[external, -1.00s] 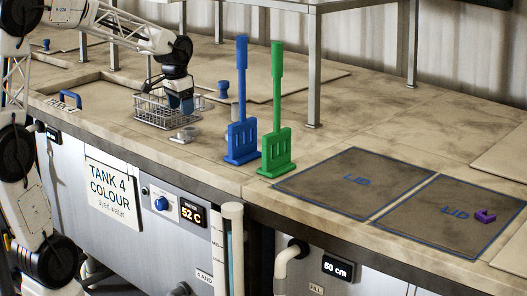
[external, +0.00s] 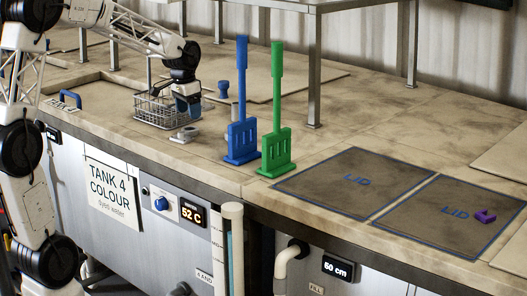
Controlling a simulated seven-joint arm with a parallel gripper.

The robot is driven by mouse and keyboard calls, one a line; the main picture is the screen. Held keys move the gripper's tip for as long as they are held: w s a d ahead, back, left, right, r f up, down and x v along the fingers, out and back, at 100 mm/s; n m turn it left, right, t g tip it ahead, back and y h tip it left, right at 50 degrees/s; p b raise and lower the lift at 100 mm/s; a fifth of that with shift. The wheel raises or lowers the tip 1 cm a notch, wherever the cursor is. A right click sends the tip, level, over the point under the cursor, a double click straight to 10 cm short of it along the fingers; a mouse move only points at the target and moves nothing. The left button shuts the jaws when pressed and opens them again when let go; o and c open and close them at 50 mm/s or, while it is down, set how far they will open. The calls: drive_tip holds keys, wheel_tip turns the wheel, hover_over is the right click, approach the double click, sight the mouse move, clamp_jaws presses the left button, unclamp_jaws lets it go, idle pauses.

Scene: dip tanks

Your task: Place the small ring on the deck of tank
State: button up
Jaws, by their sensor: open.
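A small grey piece (external: 185,134) lies on the tank deck (external: 210,158), just in front of the wire basket's right end. It may be the small ring, but it is too small to tell its shape for sure. My gripper (external: 187,112) points down at the right end of the wire basket (external: 160,112), above and behind the grey piece. Its jaws are open. I cannot tell whether the dark blue part at its tips is a finger or something between the jaws. The tank 4 label (external: 112,197) is on the front panel below.
A blue paddle (external: 241,140) and a green paddle (external: 277,150) stand upright to the right. A purple piece (external: 485,215) lies on the right LID panel (external: 430,225). A blue knob (external: 223,90) stands behind the gripper. A metal frame leg (external: 314,70) rises at the back.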

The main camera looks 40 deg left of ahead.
drive_tip(key=shift+f, duration=0.35)
drive_tip(key=shift+f, duration=0.15)
drive_tip(key=shift+w+a+f, duration=0.1)
drive_tip(key=shift+f, duration=1.15)
drive_tip(key=shift+w+f, duration=0.1)
drive_tip(key=shift+f, duration=1.1)
drive_tip(key=shift+c, duration=0.4)
drive_tip(key=c, duration=0.7)
drive_tip(key=shift+r, duration=0.15)
